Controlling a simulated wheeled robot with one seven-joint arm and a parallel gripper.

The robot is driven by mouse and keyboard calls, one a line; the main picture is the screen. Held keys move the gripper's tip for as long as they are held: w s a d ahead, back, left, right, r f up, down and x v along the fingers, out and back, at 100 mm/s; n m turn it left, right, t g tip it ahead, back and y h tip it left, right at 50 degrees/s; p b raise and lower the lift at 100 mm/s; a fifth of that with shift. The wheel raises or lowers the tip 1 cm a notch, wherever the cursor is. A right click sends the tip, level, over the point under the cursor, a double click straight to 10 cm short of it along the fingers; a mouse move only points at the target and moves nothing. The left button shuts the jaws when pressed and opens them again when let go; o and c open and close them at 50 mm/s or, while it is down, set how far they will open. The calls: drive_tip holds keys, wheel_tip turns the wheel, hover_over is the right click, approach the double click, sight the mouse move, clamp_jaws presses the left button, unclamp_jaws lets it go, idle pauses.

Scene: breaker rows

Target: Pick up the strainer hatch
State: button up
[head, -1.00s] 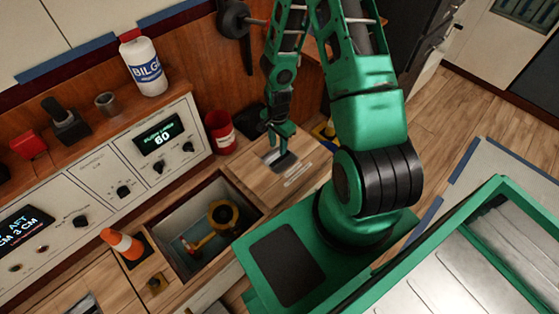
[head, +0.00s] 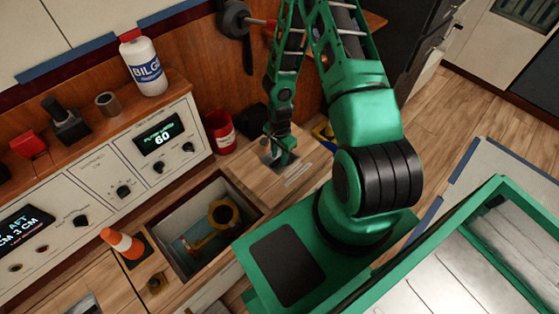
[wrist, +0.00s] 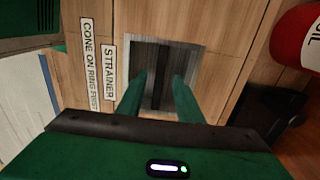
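The strainer hatch (head: 305,166) is a wooden panel lying flat beside the open bin. In the wrist view the hatch (wrist: 215,30) carries a label reading "STRAINER" and "CONE ON RING FIRST". A square metal recess (wrist: 190,52) with a dark upright bar (wrist: 162,65) across it is set into the hatch. My gripper (head: 286,160) is down at the recess in the head view. In the wrist view the gripper's (wrist: 158,85) two green fingers are apart, one on each side of the bar, with a gap showing. Contact with the bar cannot be told.
An open bin (head: 240,190) left of the hatch holds a yellow and black round fitting (head: 222,213). A red can (head: 219,131) stands close behind the hatch. A control panel (head: 130,165) runs along the left.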

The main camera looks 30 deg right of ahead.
drive_tip(key=shift+c, duration=0.6)
clamp_jaws()
idle(0.8)
